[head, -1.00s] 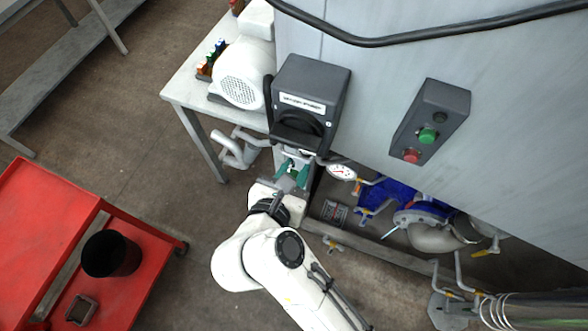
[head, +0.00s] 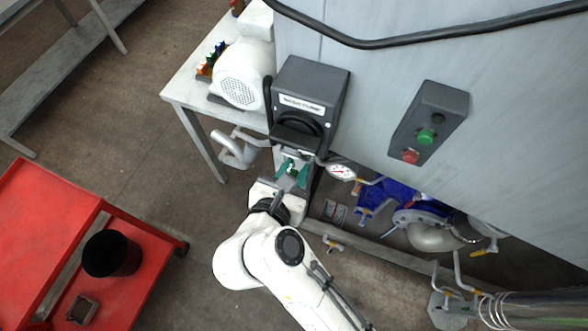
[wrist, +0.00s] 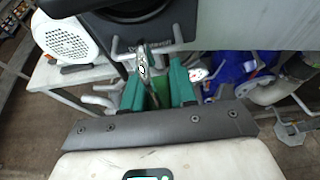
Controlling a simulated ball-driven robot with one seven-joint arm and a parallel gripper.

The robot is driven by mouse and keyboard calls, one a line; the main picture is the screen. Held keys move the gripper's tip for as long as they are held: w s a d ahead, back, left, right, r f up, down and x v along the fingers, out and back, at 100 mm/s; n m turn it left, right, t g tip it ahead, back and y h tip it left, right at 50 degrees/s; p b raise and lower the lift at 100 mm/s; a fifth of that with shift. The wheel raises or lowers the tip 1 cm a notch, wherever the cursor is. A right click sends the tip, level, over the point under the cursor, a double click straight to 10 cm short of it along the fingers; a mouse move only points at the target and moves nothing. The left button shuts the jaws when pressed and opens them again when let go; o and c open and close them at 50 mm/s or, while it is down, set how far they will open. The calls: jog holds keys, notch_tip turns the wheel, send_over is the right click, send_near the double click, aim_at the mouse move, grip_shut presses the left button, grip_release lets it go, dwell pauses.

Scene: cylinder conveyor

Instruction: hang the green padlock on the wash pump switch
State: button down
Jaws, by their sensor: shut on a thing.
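The wash pump switch is a dark grey box (head: 312,84) with a white label and a black rotary handle, on the machine's left end. In the wrist view its dark underside (wrist: 112,28) fills the top, with a grey metal bar below it. My gripper (head: 292,172) is just below the switch, with teal-green fingers. It is shut on the green padlock (wrist: 161,88), whose body is mostly hidden between the fingers. A metal shackle-like piece (wrist: 143,62) stands up toward the bar; I cannot tell whether it passes around it.
A pressure gauge (head: 342,172) is close to the right of my gripper. A grey button box (head: 430,122) is on the machine wall. A white motor (head: 241,75) and several coloured padlocks (head: 208,62) are on the table. A red cart (head: 150,262) carries a black cup (head: 111,254).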

jog(key=shift+w+d, duration=0.35)
jog(key=shift+w, duration=0.55)
jog(key=shift+w+d+r, duration=0.1)
jog(key=shift+w+r, duration=0.05)
jog(key=shift+w, duration=0.1)
